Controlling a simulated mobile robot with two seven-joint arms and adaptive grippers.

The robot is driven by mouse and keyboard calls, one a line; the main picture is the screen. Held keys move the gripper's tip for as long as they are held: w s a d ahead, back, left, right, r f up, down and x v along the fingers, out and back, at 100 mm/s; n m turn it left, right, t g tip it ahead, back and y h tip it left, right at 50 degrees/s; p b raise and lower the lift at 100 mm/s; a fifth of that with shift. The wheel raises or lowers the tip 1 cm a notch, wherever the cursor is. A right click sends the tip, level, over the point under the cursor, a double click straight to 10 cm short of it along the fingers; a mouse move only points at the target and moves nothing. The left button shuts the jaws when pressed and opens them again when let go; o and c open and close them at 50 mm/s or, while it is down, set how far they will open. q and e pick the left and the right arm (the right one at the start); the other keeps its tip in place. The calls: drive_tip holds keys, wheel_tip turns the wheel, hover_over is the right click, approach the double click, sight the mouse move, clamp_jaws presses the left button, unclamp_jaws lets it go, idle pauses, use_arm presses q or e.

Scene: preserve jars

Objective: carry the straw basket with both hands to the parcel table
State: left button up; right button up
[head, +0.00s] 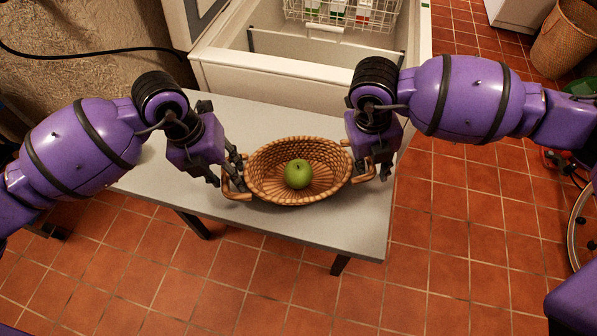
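The straw basket (262,184) is a brown woven oval with a loop handle at each end. It is over the grey table, near its front edge; I cannot tell whether it rests on the top or hangs just above it. A green apple (298,174) lies inside. My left gripper (227,173) is at the left handle (236,195), its fingers spread on either side of it. My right gripper (371,169) is at the right handle, with its fingers also apart around it. Finger contact with the handles is hard to see.
The grey table (330,233) is otherwise bare. Behind it stands an open white chest freezer (240,77) with a wire basket (340,12) of packages. A wicker bin (566,40) stands at the far right, and a wheel (582,225) shows at the right edge. Tiled floor (450,240) is clear right of the table.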

use_arm(q)
drive_tip(key=c, duration=0.5)
use_arm(e)
drive_tip(key=c, duration=0.5)
use_arm(q)
clamp_jaws()
use_arm(e)
clamp_jaws()
use_arm(q)
drive_tip(key=shift+r, duration=0.1)
use_arm(e)
drive_tip(key=shift+r, duration=0.1)
